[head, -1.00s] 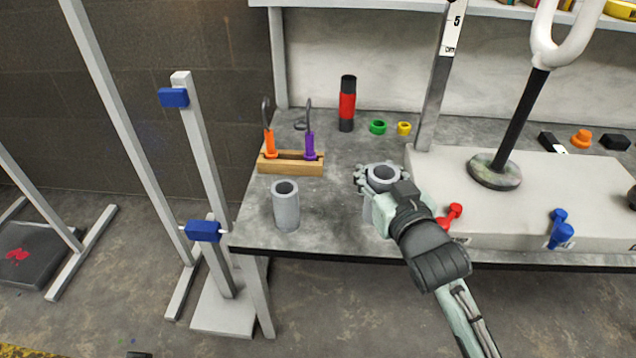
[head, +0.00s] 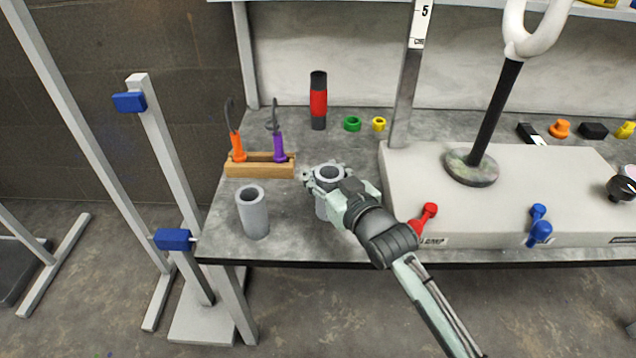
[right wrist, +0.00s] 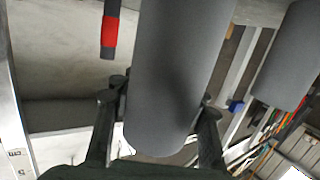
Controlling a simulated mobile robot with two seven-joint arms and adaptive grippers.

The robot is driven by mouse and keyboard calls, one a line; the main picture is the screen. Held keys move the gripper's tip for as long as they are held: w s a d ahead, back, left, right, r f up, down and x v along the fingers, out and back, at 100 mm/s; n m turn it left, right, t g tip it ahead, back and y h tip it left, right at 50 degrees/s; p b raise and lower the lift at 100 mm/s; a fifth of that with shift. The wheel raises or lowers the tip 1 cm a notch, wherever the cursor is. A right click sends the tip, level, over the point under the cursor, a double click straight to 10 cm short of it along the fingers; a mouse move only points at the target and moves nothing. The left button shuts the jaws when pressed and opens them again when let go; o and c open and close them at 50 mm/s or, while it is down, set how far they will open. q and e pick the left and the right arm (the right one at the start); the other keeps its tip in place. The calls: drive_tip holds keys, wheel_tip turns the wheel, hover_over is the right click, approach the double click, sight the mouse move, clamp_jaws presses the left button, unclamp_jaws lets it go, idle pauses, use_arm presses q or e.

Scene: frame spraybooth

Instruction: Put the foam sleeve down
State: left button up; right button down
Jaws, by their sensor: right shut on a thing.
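My right gripper (head: 329,178) is shut on a grey foam sleeve (head: 322,207), a hollow tube held upright over the front part of the workbench (head: 300,238). In the right wrist view the held sleeve (right wrist: 175,80) fills the middle, between the two fingers of the right gripper (right wrist: 163,96). I cannot tell whether its lower end touches the bench top. A second, similar grey sleeve (head: 254,214) stands upright to the left, apart from the held one. My left gripper is not in view.
A wooden holder (head: 260,171) with orange-handled and purple-handled tools (head: 280,147) is behind the sleeves. A red and black cylinder (head: 318,101), green ring (head: 352,124) and yellow ring (head: 379,124) stand farther back. A raised pale platform (head: 400,190) with red and blue knobs is at right.

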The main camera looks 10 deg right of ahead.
wheel_tip(320, 180, down, 3)
drive_tip(key=shift+r, duration=0.15)
drive_tip(key=shift+f, duration=0.3)
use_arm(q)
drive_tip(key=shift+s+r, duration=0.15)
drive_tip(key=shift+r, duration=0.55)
use_arm(e)
drive_tip(key=shift+r, duration=0.1)
drive_tip(key=c, duration=0.8)
unclamp_jaws()
drive_tip(key=shift+c, duration=0.2)
